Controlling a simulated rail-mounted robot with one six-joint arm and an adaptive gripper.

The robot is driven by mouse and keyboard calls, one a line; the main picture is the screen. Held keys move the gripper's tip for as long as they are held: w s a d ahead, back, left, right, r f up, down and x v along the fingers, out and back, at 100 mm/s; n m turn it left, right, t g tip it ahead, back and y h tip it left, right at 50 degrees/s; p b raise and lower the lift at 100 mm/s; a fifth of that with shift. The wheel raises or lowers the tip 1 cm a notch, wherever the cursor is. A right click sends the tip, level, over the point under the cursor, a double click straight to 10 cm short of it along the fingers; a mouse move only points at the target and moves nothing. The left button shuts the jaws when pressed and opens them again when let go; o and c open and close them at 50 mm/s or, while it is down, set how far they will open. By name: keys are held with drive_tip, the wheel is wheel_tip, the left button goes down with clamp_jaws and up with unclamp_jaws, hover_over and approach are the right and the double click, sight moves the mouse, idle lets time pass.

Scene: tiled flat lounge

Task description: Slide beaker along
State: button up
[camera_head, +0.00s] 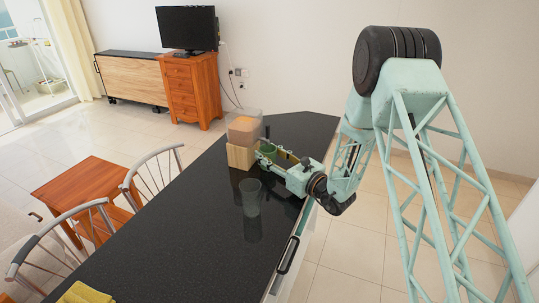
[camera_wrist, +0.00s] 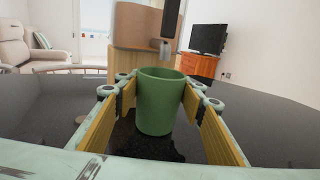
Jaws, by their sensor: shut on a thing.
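A green beaker (camera_wrist: 158,103) stands upright on the black countertop (camera_head: 180,215), between the yellow-padded fingers of my gripper (camera_wrist: 160,100). My gripper is shut on it, with a finger on either side. In the head view my gripper (camera_head: 267,153) reaches in from the right, low over the counter. The green beaker (camera_head: 269,151) shows there only in part, behind the fingers. A clear glass (camera_head: 250,196) stands apart on the counter, nearer the camera.
A light wooden box (camera_head: 240,157) with a brown block stands just left of the beaker. The counter's near left stretch is bare up to a yellow cloth (camera_head: 85,293). Chairs (camera_head: 155,170) line its left edge.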

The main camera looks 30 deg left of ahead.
idle(0.8)
drive_tip(key=o, duration=0.9)
drive_tip(key=shift+o, duration=0.2)
drive_tip(key=shift+v, duration=6)
drive_tip(key=shift+r, duration=0.1)
